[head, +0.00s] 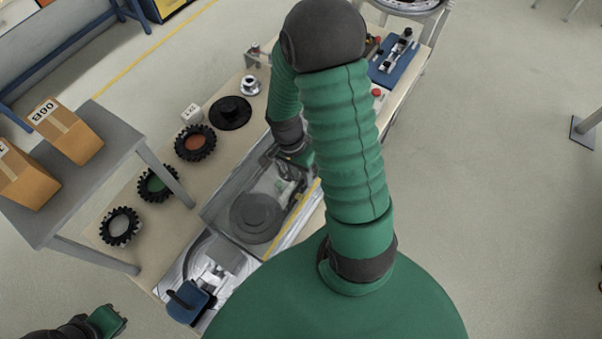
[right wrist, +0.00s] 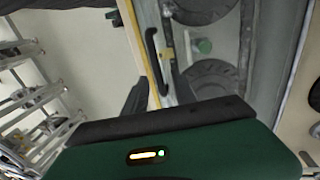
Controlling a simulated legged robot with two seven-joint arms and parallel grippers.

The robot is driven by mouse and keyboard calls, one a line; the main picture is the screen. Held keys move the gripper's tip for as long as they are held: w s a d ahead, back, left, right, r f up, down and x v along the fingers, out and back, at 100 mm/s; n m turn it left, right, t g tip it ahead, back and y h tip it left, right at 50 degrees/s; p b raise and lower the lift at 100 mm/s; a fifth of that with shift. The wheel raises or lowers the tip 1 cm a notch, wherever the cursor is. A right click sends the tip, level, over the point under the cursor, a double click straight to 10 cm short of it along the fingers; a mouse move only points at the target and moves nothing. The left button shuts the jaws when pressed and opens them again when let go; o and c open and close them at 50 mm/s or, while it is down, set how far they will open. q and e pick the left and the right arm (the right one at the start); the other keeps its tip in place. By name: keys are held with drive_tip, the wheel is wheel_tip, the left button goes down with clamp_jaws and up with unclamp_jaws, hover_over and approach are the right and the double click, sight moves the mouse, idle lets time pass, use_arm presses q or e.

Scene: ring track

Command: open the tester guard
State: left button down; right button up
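The tester guard (head: 225,205) is a clear cover with a yellow-striped edge, lying down over the tester; a dark round disc shows through it. In the right wrist view the clear guard (right wrist: 215,58) shows a black bar handle (right wrist: 151,48) beside its yellow edge. My right gripper (right wrist: 159,92) is open, with one dark finger on each side of the handle's near end; contact cannot be told. In the head view my right gripper (head: 298,158) is over the guard's far end, partly hidden by my arm. My left gripper (head: 108,320) is low at the left, away from the tester; its fingers are unclear.
A grey stand (head: 95,190) bears cardboard boxes (head: 66,130). A blue-handled fixture (head: 190,300) is at the near end.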

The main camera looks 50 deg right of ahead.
drive_tip(key=shift+a, duration=0.1)
drive_tip(key=shift+c, duration=0.3)
drive_tip(key=shift+a, duration=0.1)
drive_tip(key=c, duration=0.5)
clamp_jaws()
idle(0.4)
